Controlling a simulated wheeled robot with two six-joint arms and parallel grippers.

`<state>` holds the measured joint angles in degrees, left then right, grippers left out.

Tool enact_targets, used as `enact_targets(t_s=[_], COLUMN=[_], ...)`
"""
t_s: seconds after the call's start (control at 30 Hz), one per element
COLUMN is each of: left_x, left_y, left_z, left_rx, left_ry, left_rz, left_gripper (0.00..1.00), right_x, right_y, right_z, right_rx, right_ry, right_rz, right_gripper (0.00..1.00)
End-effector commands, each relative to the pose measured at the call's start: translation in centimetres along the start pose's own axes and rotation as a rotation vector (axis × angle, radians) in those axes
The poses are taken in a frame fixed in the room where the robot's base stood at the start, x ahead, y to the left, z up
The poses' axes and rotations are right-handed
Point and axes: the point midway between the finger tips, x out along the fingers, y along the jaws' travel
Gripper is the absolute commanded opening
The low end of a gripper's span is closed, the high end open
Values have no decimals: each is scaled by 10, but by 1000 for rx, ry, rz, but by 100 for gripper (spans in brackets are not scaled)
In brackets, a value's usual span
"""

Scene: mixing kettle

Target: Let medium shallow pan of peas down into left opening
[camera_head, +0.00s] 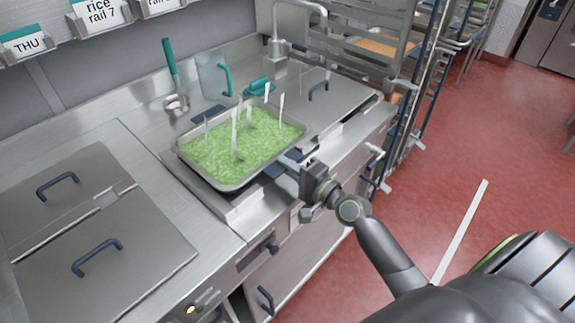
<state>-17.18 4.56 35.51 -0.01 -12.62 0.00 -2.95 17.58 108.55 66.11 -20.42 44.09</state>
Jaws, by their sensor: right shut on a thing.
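My right gripper (292,175) is at the pan's front right edge and is shut on the pan. The left opening cannot be made out; the pan hides the counter beneath it. I cannot tell whether the pan touches the counter. My left gripper is not in view.
Handled steel lids (105,255) cover the counter at left. Another lid (325,92) lies right of the pan. A rack (395,60) stands at back right.

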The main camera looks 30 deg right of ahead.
Motion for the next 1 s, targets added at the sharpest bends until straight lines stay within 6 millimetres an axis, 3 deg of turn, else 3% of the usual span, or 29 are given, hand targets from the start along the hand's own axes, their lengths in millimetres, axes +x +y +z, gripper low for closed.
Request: enact_targets(t_s=[1.0], left_x=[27], left_y=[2], left_z=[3], left_rx=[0], left_ry=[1], left_rz=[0], left_gripper=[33], right_x=[1], right_y=[23], right_z=[0], right_rx=[-1], right_ry=[1], right_rz=[-12], right_gripper=[0])
